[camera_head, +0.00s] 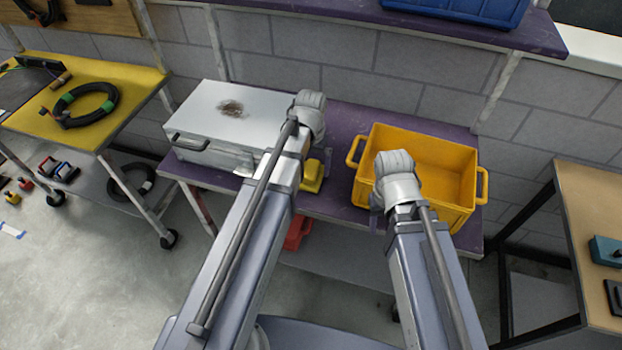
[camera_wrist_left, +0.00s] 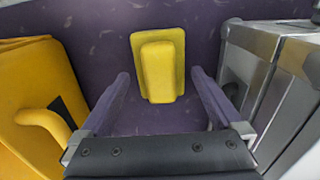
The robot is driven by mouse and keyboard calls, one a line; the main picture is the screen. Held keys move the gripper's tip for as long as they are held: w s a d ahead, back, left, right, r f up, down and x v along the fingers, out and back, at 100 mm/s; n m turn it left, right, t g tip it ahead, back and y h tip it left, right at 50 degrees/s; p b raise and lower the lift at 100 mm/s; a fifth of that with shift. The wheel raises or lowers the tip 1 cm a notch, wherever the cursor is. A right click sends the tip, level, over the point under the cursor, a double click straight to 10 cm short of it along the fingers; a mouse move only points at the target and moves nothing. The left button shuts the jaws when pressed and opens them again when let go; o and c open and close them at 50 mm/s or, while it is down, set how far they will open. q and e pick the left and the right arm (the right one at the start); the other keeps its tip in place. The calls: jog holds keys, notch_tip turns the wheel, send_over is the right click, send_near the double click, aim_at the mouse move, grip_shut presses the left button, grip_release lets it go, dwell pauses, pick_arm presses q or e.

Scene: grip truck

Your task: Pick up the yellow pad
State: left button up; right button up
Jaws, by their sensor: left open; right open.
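The yellow pad (camera_head: 312,177) lies on the purple shelf (camera_head: 345,140) between the silver case and the yellow crate, partly hidden by my left arm in the head view. The left wrist view shows the yellow pad (camera_wrist_left: 160,72) whole, a flat base with a raised block. My left gripper (camera_wrist_left: 160,76) is open above the shelf, its two fingers apart on either side of the pad's near part, with nothing held. Whether the fingers are level with the pad is unclear. My right gripper (camera_head: 377,197) is open beside the yellow crate's near left side, largely hidden by its own arm.
The silver case (camera_head: 200,108) stands left of the pad and the yellow crate (camera_head: 440,165) right of it, leaving a narrow gap. A red object (camera_head: 297,232) sits below the shelf. A yellow cart (camera_head: 130,80) is at left, a wooden table (camera_head: 595,200) at right.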

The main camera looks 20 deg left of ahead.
pick_arm(q)
notch_tip(320, 180, down, 3)
jog(key=shift+r+b, duration=0.15)
jog(key=shift+b, duration=0.7)
pick_arm(e)
notch_tip(320, 180, down, 3)
jog(key=shift+r, duration=0.25)
pick_arm(q)
jog(key=shift+r, duration=0.1)
jog(key=c, duration=1.1)
